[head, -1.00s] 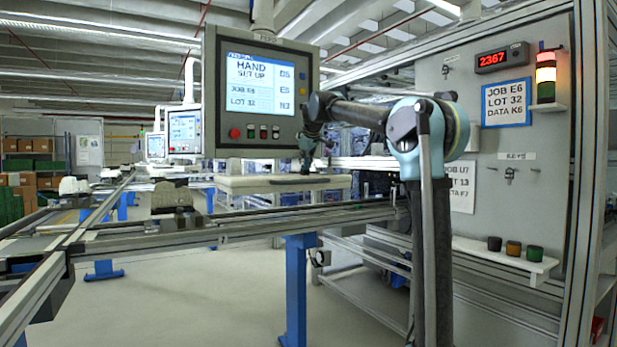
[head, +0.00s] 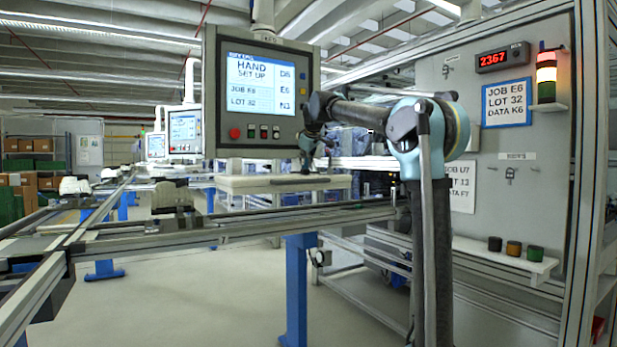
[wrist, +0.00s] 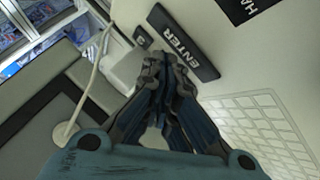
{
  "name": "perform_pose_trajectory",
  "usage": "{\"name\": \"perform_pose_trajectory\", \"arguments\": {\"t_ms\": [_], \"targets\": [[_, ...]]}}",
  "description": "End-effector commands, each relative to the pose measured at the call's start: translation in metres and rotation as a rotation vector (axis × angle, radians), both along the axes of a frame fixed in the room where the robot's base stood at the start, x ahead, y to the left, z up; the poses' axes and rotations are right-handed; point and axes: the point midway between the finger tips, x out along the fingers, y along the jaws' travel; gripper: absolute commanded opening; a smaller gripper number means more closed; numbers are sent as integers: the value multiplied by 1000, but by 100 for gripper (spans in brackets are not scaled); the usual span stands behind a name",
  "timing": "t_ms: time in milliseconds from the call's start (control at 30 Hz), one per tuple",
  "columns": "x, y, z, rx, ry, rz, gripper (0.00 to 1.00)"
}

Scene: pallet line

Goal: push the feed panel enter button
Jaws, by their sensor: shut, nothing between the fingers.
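A black plate lettered ENTER (wrist: 181,43) lies on the pale panel in the wrist view, just beyond my fingertips. My gripper (wrist: 164,68) is shut and empty, with its tips pointing down at the panel beside that plate. The enter button itself cannot be made out; my fingers may cover it. A small dark tag (wrist: 142,37) and a light block sit left of the label. In the head view, the panel is a white slab (head: 260,185) below the large screen, and my gripper (head: 306,168) is over its right part. Contact cannot be told.
A keypad grid (wrist: 252,122) lies right of my fingers. A pale cable (wrist: 95,80) runs at the left. The large grey screen box (head: 262,92) hangs close behind and above my gripper. A board with a signal light (head: 545,80) stands at the right.

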Motion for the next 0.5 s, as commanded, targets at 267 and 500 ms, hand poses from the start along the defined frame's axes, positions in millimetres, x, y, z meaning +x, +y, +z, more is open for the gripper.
{"name": "perform_pose_trajectory", "arguments": {"t_ms": [267, 500], "targets": [[-1, 0, -4, 0, 0, 0, 0], [-1, 0, -7, 0, 0, 0, 0]]}}
